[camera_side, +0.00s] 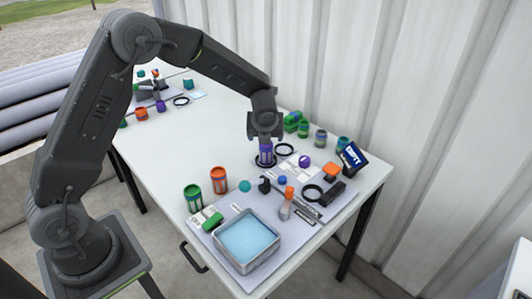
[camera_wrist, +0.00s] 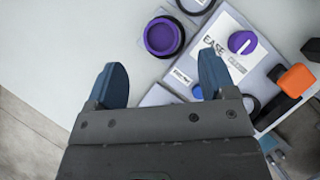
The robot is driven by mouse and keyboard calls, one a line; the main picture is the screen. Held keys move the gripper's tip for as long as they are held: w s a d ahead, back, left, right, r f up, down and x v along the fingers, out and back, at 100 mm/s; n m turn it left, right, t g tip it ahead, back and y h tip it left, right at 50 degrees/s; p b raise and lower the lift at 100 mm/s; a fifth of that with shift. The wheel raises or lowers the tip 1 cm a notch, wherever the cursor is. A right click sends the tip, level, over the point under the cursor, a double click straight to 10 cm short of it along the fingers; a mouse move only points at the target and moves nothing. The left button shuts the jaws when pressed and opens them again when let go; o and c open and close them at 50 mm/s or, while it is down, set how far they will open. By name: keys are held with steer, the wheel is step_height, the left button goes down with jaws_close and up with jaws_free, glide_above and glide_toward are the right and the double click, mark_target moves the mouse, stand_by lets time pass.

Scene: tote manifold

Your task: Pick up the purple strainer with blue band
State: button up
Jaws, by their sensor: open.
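The purple strainer (camera_side: 266,157) stands upright on the table, directly below my gripper (camera_side: 265,138) in the side view. Its upper part is partly hidden by the gripper there. In the wrist view I look down on its round purple top (camera_wrist: 163,36); the blue band cannot be made out there. My gripper (camera_wrist: 162,68) is open with its two blue-grey fingers apart and nothing between them. In the wrist view the strainer lies beyond the fingertips, roughly centred between them. I cannot tell the exact height gap.
Close by are a black ring (camera_side: 284,149), a purple round part (camera_side: 304,161) and an orange block (camera_side: 331,170). Several jars stand behind to the right. A metal tote (camera_side: 276,253) with a blue inside is at the front. The table's left middle is clear.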

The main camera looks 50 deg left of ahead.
mark_target(266, 146)
steer(key=x, duration=0.9)
steer(key=shift+f, duration=0.25)
steer(key=c, duration=1.1)
steer(key=shift+o, duration=0.2)
steer(key=shift+r, duration=0.1)
